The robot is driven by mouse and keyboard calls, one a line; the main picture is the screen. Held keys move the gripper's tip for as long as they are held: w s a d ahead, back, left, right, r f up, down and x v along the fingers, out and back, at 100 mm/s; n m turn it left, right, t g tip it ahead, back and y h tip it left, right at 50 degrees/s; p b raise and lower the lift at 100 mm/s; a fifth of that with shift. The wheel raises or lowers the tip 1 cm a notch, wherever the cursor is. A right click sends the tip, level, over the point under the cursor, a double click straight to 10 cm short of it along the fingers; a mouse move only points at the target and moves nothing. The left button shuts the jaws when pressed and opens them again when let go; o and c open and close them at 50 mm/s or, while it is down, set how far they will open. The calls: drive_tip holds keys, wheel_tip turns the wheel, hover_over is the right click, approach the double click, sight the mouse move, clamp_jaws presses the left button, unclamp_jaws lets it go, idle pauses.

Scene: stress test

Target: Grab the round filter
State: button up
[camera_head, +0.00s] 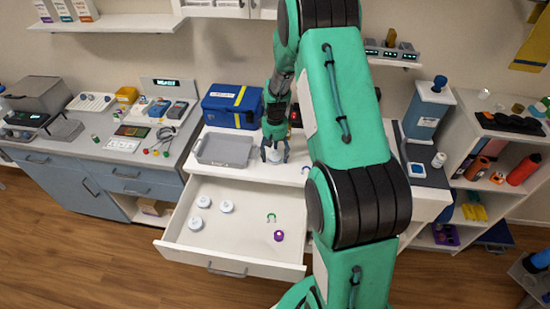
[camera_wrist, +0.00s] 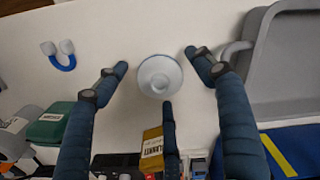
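A white round filter-like piece (camera_wrist: 160,77) with a raised centre lies on the white worktop in the wrist view. My gripper (camera_wrist: 160,72) is open over it, with three dark blue fingers spread around it. Gaps show between the left and right fingertips and the piece; the lower fingertip is close to its rim, and I cannot tell if it touches. In the head view my gripper (camera_head: 274,153) points down at the worktop beside the grey tray, with the piece (camera_head: 275,157) partly hidden below. Similar white round pieces (camera_head: 227,206) lie in the open drawer.
The grey tray (camera_head: 201,154) and a blue box (camera_head: 232,107) with a yellow stripe stand left of my gripper. The open drawer (camera_head: 232,254) also holds a purple item (camera_head: 279,236) and a green U-shaped item (camera_head: 271,217). A blue U-shaped item (camera_wrist: 61,63) lies nearby.

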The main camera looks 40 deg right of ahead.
sight(275, 153)
drive_tip(key=c, duration=0.9)
drive_tip(key=shift+r, duration=0.15)
drive_tip(key=shift+r, duration=0.6)
wheel_tip(275, 153, up, 2)
drive_tip(key=shift+r+p, duration=0.15)
drive_tip(key=shift+p, duration=0.25)
drive_tip(key=s+a, duration=0.2)
drive_tip(key=s, duration=0.3)
drive_tip(key=s+a, duration=0.2)
drive_tip(key=s, duration=0.3)
drive_tip(key=s+a+r+p, duration=0.1)
drive_tip(key=s+a, duration=0.1)
drive_tip(key=s, duration=0.2)
drive_tip(key=shift+s+a+r, duration=0.1)
drive_tip(key=shift+s+a, duration=0.1)
drive_tip(key=shift+s, duration=0.2)
